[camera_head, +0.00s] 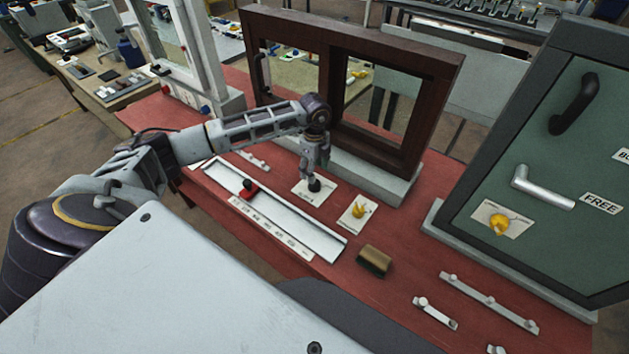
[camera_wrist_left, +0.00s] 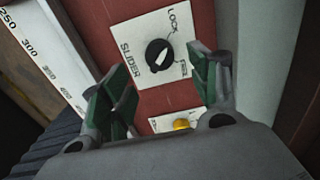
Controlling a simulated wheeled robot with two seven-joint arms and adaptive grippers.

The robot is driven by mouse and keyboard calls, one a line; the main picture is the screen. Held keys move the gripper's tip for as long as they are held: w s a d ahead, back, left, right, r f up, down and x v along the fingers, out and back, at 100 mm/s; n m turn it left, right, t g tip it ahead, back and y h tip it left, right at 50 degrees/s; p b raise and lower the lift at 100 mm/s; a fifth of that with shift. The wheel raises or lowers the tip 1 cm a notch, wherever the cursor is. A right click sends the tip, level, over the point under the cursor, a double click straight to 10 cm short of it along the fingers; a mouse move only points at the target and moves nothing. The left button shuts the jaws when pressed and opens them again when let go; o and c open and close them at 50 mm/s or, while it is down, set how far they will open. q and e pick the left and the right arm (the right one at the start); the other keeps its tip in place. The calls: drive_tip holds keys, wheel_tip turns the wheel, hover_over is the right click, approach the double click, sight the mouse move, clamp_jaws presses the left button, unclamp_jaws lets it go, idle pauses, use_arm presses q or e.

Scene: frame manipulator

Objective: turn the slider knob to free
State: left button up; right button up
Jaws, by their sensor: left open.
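The slider knob (camera_wrist_left: 160,56) is a black round knob with a white pointer. It sits on a white plate (camera_wrist_left: 133,31) marked SLIDER, LOCK and FREE. In the left wrist view its pointer lies between the two marks; I cannot tell exactly which it points to. In the head view the knob (camera_head: 314,185) is just under my left gripper (camera_head: 314,172). My left gripper (camera_wrist_left: 158,85) is open, its green-padded fingers on either side of the knob and apart from it. My right gripper is not in view.
A slider rail with a red block (camera_head: 249,188) lies left of the knob. A yellow knob (camera_head: 359,210) is on a plate to the right. A brown wooden frame (camera_head: 335,35) stands close behind. A brown block (camera_head: 374,261) lies in front, and a green door panel (camera_head: 545,150) stands right.

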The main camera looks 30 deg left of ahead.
use_arm(q)
wheel_tip(320, 180, down, 5)
drive_tip(key=shift+f+p, duration=0.15)
drive_tip(key=shift+p, duration=0.25)
drive_tip(key=shift+f, duration=0.7)
drive_tip(key=c, duration=1)
